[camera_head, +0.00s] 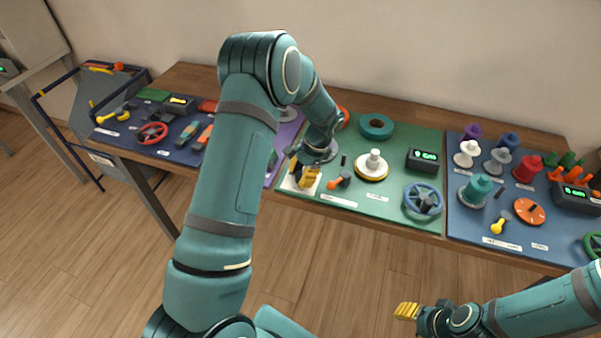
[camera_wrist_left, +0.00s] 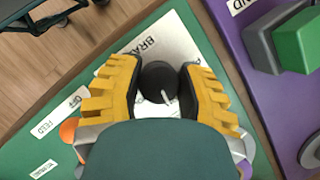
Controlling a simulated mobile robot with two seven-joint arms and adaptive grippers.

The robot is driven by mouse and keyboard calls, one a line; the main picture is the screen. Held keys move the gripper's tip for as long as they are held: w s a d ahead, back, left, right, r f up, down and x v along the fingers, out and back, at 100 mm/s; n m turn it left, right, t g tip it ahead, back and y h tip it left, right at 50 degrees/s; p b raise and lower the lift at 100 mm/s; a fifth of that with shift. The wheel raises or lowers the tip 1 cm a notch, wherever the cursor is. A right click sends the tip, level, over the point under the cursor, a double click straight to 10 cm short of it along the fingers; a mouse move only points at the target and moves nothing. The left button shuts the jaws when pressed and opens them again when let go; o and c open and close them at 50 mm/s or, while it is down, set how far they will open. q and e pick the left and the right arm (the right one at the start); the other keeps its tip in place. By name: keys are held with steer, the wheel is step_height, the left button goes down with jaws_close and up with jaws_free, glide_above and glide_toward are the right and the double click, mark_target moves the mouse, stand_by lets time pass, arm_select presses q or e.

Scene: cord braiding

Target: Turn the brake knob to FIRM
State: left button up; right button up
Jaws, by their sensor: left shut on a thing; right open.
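The brake knob (camera_wrist_left: 158,84) is a dark round knob with a white pointer line, on a white plate (camera_wrist_left: 174,42) printed with letters that read "BRA". The rest of the plate's lettering is hidden, so I cannot read which setting the pointer faces. My left gripper (camera_wrist_left: 156,90) has its yellow fingers closed on the knob's two sides. In the head view the left gripper (camera_head: 306,177) is over the white plate (camera_head: 290,184) at the green mat's front left corner, and it hides the knob. My right gripper (camera_head: 407,311) is open and empty, off the table's front at the lower right.
The green mat (camera_head: 395,150) also bears a white spool (camera_head: 375,165), an orange-handled lever (camera_head: 338,181), a blue handwheel (camera_head: 423,201) and a display box (camera_head: 423,160). A purple mat (camera_wrist_left: 237,60) lies beside the plate. The floor before the table is clear.

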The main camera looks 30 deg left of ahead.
arm_select(q)
steer(key=shift+f+n+h, duration=0.1)
steer(key=shift+n+h, duration=0.2)
steer(key=shift+n, duration=0.7)
steer(key=shift+g, duration=0.3)
steer(key=shift+s+d, duration=0.1)
steer(key=o, duration=1.2)
steer(key=v, duration=1.2)
steer(key=shift+s, duration=0.15)
